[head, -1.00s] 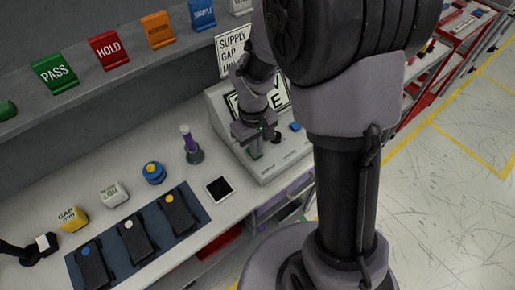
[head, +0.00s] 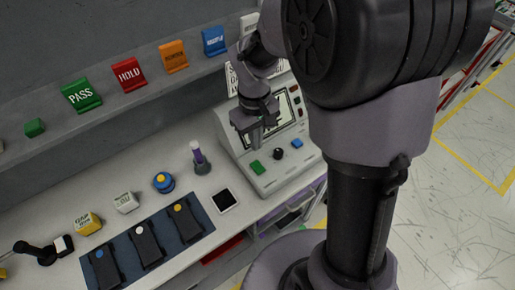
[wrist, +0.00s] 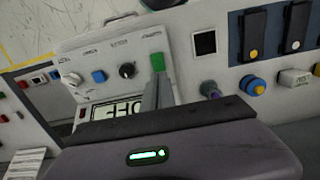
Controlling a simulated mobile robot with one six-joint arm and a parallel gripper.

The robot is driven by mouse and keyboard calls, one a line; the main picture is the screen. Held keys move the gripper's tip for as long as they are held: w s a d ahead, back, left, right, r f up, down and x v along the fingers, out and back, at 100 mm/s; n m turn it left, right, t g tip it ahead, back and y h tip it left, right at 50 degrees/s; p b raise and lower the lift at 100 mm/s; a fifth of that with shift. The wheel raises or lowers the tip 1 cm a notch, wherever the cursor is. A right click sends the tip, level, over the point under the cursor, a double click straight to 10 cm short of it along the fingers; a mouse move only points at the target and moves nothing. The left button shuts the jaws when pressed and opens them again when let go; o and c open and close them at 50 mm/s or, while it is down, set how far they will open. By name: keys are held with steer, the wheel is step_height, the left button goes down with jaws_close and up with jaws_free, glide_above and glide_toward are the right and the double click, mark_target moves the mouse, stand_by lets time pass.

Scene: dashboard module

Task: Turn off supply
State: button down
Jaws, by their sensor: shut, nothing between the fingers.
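The supply unit is a pale grey console (head: 228,138) on the bench, with a sloped screen and a control ledge. A green button (head: 257,167), a black knob (head: 279,154) and a blue button (head: 297,144) sit in a row on the ledge. In the wrist view, the green button (wrist: 157,62) lies just beyond the fingertips. The wrist view also shows the knob (wrist: 127,70) and blue button (wrist: 98,76). My gripper (head: 256,147) is shut and empty, close to the green button, with a gap visible. The screen (wrist: 118,108) is partly hidden; its large lettering is not fully readable.
Further left are a blue button with yellow top (head: 163,182) and a dark mat (head: 121,276) with several black devices. A shelf with coloured signs (head: 130,73) runs behind.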

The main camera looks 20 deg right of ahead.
step_height(320, 180, up, 3)
steer(key=shift+s+f, duration=0.1)
steer(key=shift+d, duration=0.1)
